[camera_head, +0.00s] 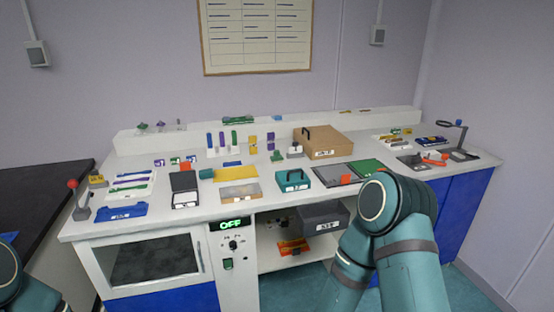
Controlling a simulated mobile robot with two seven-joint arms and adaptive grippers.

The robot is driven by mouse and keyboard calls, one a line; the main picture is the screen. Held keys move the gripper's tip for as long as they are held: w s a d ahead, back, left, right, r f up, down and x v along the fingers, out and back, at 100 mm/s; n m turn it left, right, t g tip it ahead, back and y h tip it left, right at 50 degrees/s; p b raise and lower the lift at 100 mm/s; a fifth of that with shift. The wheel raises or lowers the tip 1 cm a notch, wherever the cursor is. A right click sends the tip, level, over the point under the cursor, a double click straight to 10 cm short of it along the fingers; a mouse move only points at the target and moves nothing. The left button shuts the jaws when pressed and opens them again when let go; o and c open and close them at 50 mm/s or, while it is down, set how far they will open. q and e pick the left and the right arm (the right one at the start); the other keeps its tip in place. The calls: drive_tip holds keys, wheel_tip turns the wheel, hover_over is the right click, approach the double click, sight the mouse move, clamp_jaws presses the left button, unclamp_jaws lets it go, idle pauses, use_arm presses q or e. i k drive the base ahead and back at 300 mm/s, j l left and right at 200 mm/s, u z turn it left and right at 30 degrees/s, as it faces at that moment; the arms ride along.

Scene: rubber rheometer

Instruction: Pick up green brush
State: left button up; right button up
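I cannot single out a green brush with certainty at this size. A long green item (238,119) lies on the raised back ledge. Slim green items (131,187) lie on a white tray at the left of the bench. A small dark green item (277,156) stands mid-bench. My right arm rises at the lower right in front of the bench, and its gripper is out of view. Only a piece of my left arm shows at the lower left edge, and its gripper is out of view too.
The white bench (340,203) is crowded. It carries a teal box (292,182), a brown case (323,142), a blue tray (120,212) and a magnifier stand (460,140). Grey and green mats (367,166) lie at the right. A dark counter (45,195) adjoins at the left.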

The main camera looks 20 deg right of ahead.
sight(277, 158)
drive_tip(key=u, duration=0.45)
drive_tip(key=i+l+u, duration=0.25)
drive_tip(key=l+u, duration=0.45)
drive_tip(key=l, duration=0.15)
drive_tip(key=i+l+u, duration=0.1)
drive_tip(key=l, duration=0.4)
drive_tip(key=i+l, duration=0.15)
drive_tip(key=l, duration=0.3)
drive_tip(key=u, duration=0.05)
